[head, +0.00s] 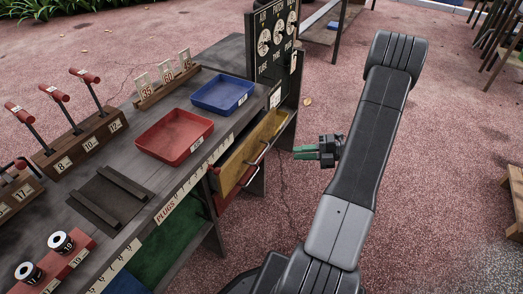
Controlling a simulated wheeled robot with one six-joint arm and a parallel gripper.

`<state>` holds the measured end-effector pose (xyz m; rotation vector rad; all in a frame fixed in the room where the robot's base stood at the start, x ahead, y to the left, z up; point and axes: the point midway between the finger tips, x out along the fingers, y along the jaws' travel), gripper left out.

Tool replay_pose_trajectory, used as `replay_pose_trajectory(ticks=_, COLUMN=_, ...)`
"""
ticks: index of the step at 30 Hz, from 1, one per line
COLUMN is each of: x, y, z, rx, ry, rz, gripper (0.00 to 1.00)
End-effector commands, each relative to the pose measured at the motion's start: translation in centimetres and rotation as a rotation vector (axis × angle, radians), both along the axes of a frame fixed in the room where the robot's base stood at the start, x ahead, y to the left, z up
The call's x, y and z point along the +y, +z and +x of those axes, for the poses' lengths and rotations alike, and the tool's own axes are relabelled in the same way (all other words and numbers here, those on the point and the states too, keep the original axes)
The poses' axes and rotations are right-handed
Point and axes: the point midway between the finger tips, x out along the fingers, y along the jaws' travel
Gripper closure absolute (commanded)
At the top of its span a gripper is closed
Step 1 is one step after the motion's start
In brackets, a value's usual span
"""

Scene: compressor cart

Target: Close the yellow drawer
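The yellow drawer (236,168) sits under the right end of the grey bench. It is pulled partly out, and its yellow inside shows behind the front panel. A metal handle (258,162) is on its front. My gripper (300,153), with green fingers, is in the air to the right of the drawer front, apart from the handle and pointing left towards it. Nothing shows between the fingers. They look close together, and I cannot tell whether they are open or shut.
Below the yellow drawer is a red drawer front (226,196). On the bench stand a red tray (174,138), a blue tray (222,93) and several red-handled levers (92,88). A black gauge board (274,45) rises at the bench's far end. The paved ground around my gripper is clear.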

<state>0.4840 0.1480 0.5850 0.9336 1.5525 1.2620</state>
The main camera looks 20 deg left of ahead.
Motion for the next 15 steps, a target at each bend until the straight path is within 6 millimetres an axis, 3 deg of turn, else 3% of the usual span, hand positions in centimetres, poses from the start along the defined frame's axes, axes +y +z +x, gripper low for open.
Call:
replay_pose_trajectory(ticks=5, x=1.8, y=-0.5, z=-0.7, rx=0.006, ry=0.004, rz=0.0, gripper=0.82)
replay_pose_trajectory(ticks=15, x=8.5, y=-1.9, z=-2.9, rx=0.003, ry=0.005, rz=-0.001, gripper=0.82)
